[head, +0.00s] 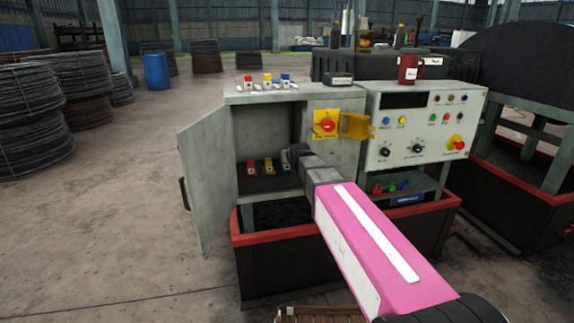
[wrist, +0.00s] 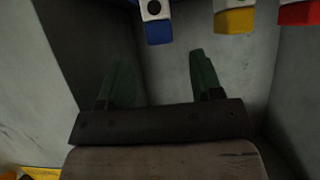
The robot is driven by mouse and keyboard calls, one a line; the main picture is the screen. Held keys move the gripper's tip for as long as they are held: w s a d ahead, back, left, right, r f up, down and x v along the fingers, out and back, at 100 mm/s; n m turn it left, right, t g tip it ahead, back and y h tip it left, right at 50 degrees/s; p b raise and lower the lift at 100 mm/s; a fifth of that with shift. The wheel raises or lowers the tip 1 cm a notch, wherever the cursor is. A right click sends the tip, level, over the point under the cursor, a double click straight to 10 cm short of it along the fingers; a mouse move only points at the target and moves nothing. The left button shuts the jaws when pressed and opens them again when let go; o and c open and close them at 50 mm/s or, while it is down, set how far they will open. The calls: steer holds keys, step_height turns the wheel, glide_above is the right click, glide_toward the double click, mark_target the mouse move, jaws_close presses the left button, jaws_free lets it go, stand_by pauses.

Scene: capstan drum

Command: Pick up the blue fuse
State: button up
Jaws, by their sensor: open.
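A row of fuses stands inside the open grey cabinet: a red fuse (head: 251,168), a yellow fuse (head: 269,166) and, at the right, a blue fuse (head: 285,161), partly hidden by my gripper (head: 297,155). In the wrist view the blue fuse (wrist: 158,28) is at the top, roughly in line with the gap between the fingers of my gripper (wrist: 158,76), and apart from them. The yellow fuse (wrist: 236,18) and red fuse (wrist: 300,13) are to its right. My gripper is open, with nothing between its fingers. Another blue fuse (head: 286,79) is on the cabinet top.
The cabinet door (head: 206,185) is swung open at the left. The cabinet walls stand close around my gripper. A red switch on a yellow plate (head: 326,124), a yellow flap (head: 356,126) and a control panel (head: 420,125) are at the right. More red and yellow fuses stand on top.

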steer(key=x, duration=0.6)
steer(key=shift+w+a+f, duration=0.1)
steer(key=shift+w+f, duration=0.05)
steer(key=shift+f, duration=0.15)
steer(key=c, duration=1)
